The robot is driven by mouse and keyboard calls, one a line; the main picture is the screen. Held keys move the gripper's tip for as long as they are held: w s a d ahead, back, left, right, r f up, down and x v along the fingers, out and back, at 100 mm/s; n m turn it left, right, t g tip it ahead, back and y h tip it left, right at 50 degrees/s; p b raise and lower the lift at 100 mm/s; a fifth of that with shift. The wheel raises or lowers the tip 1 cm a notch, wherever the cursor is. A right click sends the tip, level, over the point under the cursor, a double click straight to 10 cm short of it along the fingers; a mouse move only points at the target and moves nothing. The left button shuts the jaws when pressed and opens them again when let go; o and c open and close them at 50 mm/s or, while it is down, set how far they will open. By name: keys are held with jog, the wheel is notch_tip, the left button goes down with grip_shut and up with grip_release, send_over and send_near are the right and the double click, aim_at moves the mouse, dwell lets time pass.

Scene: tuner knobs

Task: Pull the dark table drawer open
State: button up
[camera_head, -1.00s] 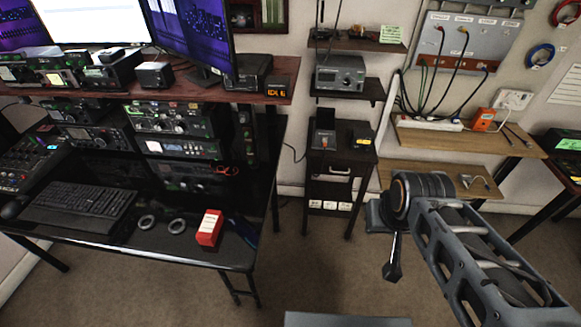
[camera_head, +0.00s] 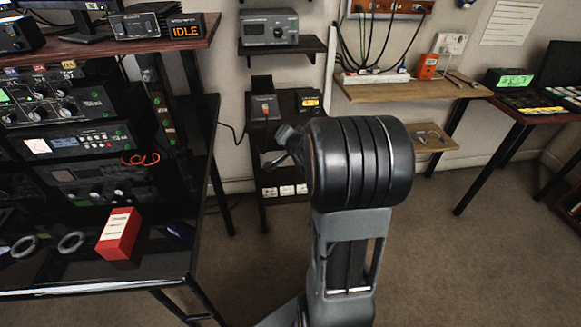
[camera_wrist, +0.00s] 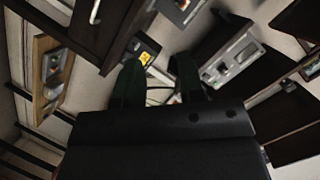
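The small dark table (camera_head: 274,208) stands against the back wall, partly hidden by my arm. Most of its drawer front is covered in the head view. In the wrist view, the dark drawer front (camera_wrist: 112,22) is at the upper left with a pale bar handle (camera_wrist: 95,11), cut by the top edge. My gripper (camera_wrist: 157,65) shows two dark fingers apart with nothing between them. The fingers are apart from the handle, which lies up and left of them in that view. Whether the drawer is fully shut is not clear.
A desk with radios and a red box (camera_head: 118,235) stands at the left. Devices, one with a yellow label (camera_head: 309,101), sit on the dark table's top. A wooden shelf (camera_head: 405,89) is at its right. Carpet is clear at the lower right.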

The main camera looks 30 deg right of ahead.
jog(key=d+f+m+t+y+b, duration=0.1)
jog(key=d+f+m+t+b, duration=0.1)
jog(key=d+f+b, duration=0.3)
jog(key=d+f+m+t+y+b, duration=0.1)
jog(key=f+m+t+b, duration=0.1)
jog(key=f, duration=0.5)
jog(key=d+f+m+t+y+b, duration=0.1)
jog(key=d+f+t+b, duration=0.1)
jog(key=d+f+b, duration=0.3)
jog(key=w+a+r+b, duration=0.1)
jog(key=w+r+b, duration=0.1)
jog(key=w, duration=1)
jog(key=shift+a+b, duration=0.3)
jog(key=shift+f, duration=0.1)
grip_shut()
